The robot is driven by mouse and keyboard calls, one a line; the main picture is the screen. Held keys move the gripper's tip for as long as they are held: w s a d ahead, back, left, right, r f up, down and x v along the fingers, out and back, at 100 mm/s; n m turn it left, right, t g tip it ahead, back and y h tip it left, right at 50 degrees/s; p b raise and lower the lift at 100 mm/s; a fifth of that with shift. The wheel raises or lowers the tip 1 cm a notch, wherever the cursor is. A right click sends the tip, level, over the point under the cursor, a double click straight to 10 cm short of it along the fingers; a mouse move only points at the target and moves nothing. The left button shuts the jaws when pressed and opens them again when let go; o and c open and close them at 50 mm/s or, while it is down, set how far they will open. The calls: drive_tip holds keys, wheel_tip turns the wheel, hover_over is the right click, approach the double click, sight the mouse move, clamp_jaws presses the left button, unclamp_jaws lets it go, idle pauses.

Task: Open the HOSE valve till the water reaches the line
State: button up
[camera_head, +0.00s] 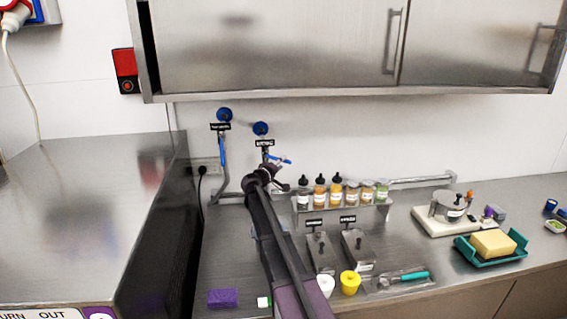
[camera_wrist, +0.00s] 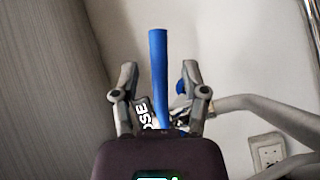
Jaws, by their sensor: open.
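In the wrist view a blue lever (camera_wrist: 159,70) stands between the two fingers of my gripper (camera_wrist: 160,80), which is open with gaps on both sides. A black label (camera_wrist: 146,114) beside its base shows the letters "OSE"; the rest is hidden. In the head view my gripper (camera_head: 270,174) is just below the right wall tap, whose blue lever (camera_head: 283,160) points to the right. The left tap has an upright blue lever (camera_head: 222,151). Small black labels (camera_head: 220,126) are at both taps, too small to read there. No water or fill line can be made out.
A shelf of bottles (camera_head: 340,193) stands right of my gripper. Below are steel lidded boxes (camera_head: 356,249), white and yellow cups (camera_head: 350,282) and a purple sponge (camera_head: 223,298). A steel cabinet (camera_head: 275,45) hangs above. A steel-topped unit (camera_head: 85,215) stands left.

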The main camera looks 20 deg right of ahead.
drive_tip(key=shift+x, duration=1.35)
drive_tip(key=shift+c, duration=0.2)
clamp_jaws()
